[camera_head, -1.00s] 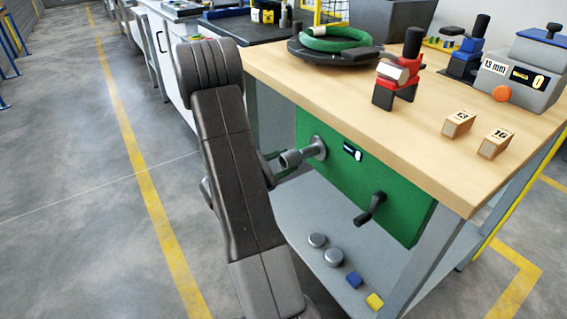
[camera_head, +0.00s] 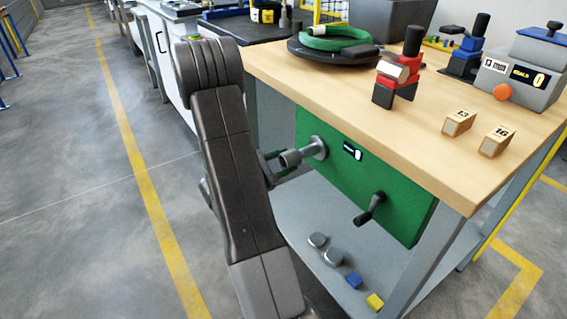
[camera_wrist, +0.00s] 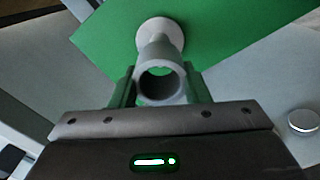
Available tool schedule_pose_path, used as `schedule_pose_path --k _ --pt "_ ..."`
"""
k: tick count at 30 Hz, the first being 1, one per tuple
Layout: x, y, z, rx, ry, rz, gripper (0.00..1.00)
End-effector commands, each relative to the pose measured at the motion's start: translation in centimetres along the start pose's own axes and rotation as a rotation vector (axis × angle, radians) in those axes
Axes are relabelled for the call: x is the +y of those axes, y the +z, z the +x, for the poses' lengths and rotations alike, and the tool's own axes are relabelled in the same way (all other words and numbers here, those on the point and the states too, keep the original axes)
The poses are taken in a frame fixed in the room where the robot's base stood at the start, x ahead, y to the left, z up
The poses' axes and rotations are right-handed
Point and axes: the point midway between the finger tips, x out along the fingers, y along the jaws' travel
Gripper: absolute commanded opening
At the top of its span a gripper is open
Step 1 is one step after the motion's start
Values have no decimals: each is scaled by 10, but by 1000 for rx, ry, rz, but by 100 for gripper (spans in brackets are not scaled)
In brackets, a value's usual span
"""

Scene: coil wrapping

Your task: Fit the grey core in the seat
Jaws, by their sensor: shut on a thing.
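The grey core (camera_wrist: 160,55) is a hollow tube, held between the two fingers of my gripper (camera_wrist: 160,92) in the wrist view. In the head view the core (camera_head: 290,158) sticks out of my gripper (camera_head: 273,160), partly hidden by my arm. Its far end is close in front of the round grey seat (camera_head: 318,147) on the green panel (camera_head: 340,190). In the wrist view the core lines up with the seat's pale disc (camera_wrist: 160,32). I cannot tell whether they touch or how far the core is on.
A black crank handle (camera_head: 370,210) sticks out of the panel, right of the seat. The wooden bench top (camera_head: 430,140) overhangs above. Grey discs (camera_head: 318,240) and small blue and yellow blocks (camera_head: 354,280) lie on the lower shelf. The floor at left is clear.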

Motion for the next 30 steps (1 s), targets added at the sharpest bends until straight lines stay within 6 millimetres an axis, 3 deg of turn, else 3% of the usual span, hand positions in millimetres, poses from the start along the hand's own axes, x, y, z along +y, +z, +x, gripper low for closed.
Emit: schedule_pose_path --k 30 --pt "0 0 5 0 0 0 20"
